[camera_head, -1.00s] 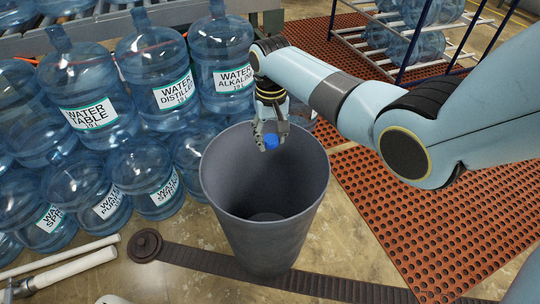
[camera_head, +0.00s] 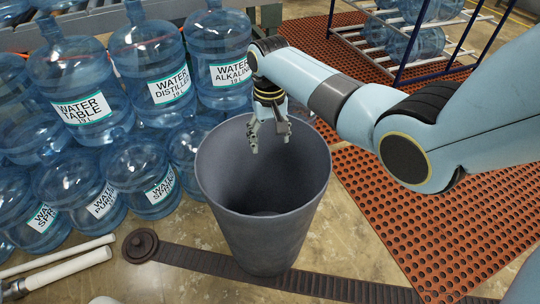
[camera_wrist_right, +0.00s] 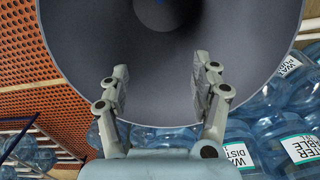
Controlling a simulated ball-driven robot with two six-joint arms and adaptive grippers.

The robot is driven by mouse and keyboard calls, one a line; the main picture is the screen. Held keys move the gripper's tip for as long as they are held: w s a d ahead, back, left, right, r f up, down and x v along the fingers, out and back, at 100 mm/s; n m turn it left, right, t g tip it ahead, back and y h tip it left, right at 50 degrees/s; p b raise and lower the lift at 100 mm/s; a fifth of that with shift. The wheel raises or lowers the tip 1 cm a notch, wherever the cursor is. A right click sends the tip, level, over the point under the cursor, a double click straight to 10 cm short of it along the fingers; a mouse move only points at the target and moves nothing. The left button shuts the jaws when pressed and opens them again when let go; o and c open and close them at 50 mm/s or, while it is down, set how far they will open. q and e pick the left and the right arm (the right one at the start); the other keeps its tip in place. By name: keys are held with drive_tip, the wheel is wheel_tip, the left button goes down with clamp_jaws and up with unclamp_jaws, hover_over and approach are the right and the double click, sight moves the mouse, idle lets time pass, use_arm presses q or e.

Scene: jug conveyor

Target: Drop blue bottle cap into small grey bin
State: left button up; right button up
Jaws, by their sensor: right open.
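The small grey bin (camera_head: 218,215) stands upright on the floor in the middle of the head view, its mouth facing up. My right gripper (camera_head: 270,143) is open and empty, pointing down over the far part of the bin's mouth. In the right wrist view the spread fingers (camera_wrist_right: 162,75) frame the inside of the bin (camera_wrist_right: 85,45). In the head view the cap is not visible. My left gripper is not in view.
Stacked blue water jugs (camera_head: 150,50) crowd the left, close beside the bin. A perforated orange mat (camera_head: 440,220) covers the floor at the right. A rack with jugs (camera_head: 415,40) stands behind. A dark flat strip (camera_head: 330,287) runs along the floor in front.

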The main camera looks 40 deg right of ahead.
wheel_tip(320, 180, up, 12)
idle(0.5)
idle(0.3)
